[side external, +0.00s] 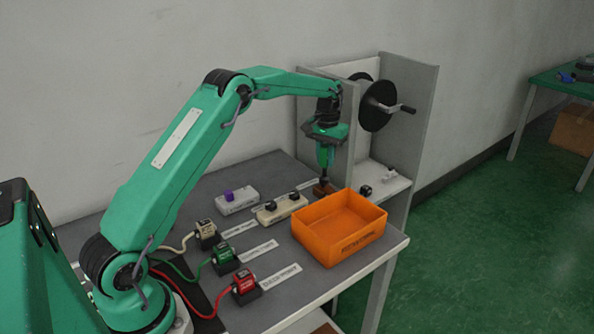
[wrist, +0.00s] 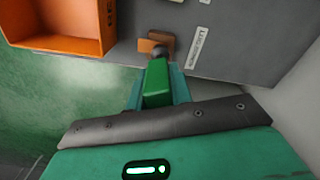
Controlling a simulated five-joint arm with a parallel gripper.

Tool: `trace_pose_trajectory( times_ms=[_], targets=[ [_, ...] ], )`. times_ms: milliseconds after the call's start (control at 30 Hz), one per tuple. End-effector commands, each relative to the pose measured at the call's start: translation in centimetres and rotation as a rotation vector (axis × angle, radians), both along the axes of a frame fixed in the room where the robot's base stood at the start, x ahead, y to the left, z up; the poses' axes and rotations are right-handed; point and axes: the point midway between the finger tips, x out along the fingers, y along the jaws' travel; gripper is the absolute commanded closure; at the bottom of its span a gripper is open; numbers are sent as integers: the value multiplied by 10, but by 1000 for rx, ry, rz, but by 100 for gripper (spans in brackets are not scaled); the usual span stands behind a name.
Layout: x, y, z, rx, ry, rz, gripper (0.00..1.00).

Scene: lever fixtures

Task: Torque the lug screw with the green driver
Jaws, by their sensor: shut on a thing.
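My gripper (side external: 324,160) points straight down near the back edge of the grey bench. It is shut on the green driver (wrist: 157,84), which fills the space between the jaws in the wrist view. The driver's dark lower end reaches down to a small orange-brown block (side external: 323,188), which also shows in the wrist view (wrist: 148,46). A round grey part (wrist: 160,52) shows at the driver's end over this block. I cannot tell whether it is driver tip or screw head, or whether they touch. A white label (wrist: 197,46) lies beside the block.
An orange bin (side external: 338,256) stands close in front of the block. Grey partition walls (side external: 408,75) with a black crank wheel (side external: 376,107) rise behind it. A purple-knobbed box (side external: 237,201), a beige box (side external: 280,209) and corded red (side external: 244,283) and green (side external: 224,257) units sit left.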

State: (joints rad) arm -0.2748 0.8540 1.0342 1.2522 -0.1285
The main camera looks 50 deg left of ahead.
Motion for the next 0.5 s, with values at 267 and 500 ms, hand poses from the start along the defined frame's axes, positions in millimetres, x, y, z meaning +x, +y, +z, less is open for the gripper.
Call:
trace_pose_trajectory(
  times_ms=[267,500],
  targets=[
    [0,0,-6,0,1,0,100],
    [0,0,-11,0,1,0,100]
  ],
)
